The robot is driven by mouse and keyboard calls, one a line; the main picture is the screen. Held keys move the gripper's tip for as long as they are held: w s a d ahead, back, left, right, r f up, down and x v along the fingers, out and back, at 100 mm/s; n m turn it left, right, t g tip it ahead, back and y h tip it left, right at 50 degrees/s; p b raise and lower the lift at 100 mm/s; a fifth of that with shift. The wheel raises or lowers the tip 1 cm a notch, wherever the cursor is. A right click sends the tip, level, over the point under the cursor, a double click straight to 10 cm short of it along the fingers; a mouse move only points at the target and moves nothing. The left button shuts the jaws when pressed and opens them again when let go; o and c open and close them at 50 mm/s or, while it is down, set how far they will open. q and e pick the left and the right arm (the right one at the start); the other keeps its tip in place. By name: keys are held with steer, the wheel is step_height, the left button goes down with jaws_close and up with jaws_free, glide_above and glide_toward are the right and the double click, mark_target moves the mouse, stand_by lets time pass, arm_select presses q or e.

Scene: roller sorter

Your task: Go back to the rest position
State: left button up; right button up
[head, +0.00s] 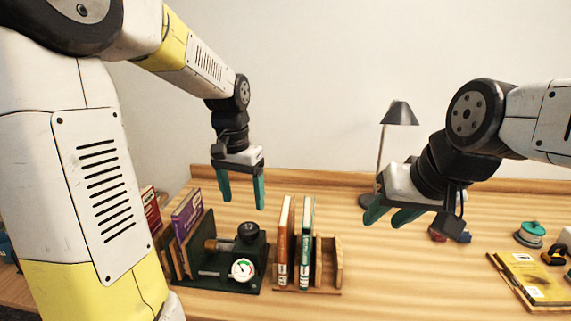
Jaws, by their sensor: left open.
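My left gripper (242,190) hangs over the back of the desk at centre left. Its two green fingers point down, stand apart and have nothing between them. My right gripper (388,216) is at centre right, above the desk, with its green fingers pointing down and to the left. A gap shows between those fingers and I see nothing held in it. Both grippers are clear of the things on the desk in this view.
A wooden desk (390,278) carries a dark green device with a dial (242,270), an orange book (285,240) and a green book (305,243) upright in a wooden rack (338,262), a purple book (187,215), a grey lamp (399,113) and a yellow book (530,279).

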arm_select(q)
steer(key=s+r+n+t+h, duration=0.1)
steer(key=s+r+t, duration=0.1)
steer(key=s, duration=0.5)
steer(key=s+r+n+t, duration=0.2)
steer(key=s+r+t, duration=0.1)
steer(key=s, duration=0.5)
steer(key=shift+d+r+h, duration=0.15)
steer(key=shift+r+h, duration=0.25)
steer(key=shift+r, duration=0.1)
